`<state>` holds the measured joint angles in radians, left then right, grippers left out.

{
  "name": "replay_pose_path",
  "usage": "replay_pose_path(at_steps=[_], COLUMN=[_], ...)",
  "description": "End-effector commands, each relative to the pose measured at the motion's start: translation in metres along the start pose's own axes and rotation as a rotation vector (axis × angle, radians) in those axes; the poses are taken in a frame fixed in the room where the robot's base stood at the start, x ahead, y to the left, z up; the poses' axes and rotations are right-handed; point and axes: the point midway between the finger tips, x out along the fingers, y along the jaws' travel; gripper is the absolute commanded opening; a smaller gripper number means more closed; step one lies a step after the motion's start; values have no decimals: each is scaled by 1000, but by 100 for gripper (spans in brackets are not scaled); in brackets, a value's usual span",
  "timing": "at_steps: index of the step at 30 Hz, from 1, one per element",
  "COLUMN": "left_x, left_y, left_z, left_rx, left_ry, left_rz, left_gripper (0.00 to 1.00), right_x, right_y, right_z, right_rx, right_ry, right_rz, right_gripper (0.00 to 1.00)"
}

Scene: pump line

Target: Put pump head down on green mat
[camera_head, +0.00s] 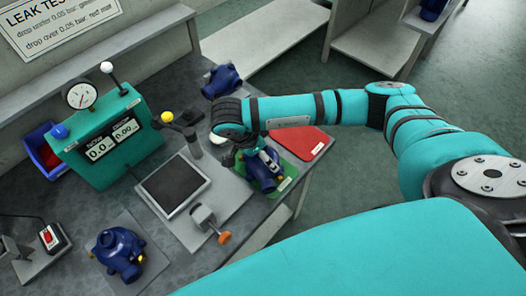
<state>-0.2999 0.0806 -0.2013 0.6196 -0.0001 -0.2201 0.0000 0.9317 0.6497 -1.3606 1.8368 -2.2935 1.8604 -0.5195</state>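A dark blue pump head (264,179) is at the green mat (289,169), at the right end of the bench. It covers much of the mat, and I cannot tell whether it rests on it or is just above it. My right gripper (266,160) comes down over the pump head from above, with its fingers at the top of it. It looks shut on the pump head, though my arm partly hides the grip. My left gripper is not in view.
A red mat (301,142) lies beside the green one. A leak tester with gauge (112,138), a dark square plate (173,184) and a clamp with orange knob (211,223) stand left. Other blue pump heads sit front left (118,253) and at the back (222,80).

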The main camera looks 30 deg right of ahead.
Motion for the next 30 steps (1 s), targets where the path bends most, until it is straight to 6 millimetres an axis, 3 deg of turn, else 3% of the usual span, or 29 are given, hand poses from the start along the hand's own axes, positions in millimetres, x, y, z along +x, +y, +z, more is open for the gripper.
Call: replay_pose_path(at_steps=[14, 15, 18, 30], left_x=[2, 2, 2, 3], left_y=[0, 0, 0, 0], left_z=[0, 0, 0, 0], left_rx=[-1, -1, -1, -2], left_ry=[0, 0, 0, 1], left_rz=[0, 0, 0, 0], left_gripper=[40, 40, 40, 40], right_x=[1, 1, 1, 2], right_y=[-1, -1, 0, 0], right_z=[0, 0, 0, 1], right_rx=[1, 1, 1, 0], right_ry=[0, 0, 0, 0], right_rz=[-2, -2, -1, 1], right_gripper=[42, 85, 98, 100])
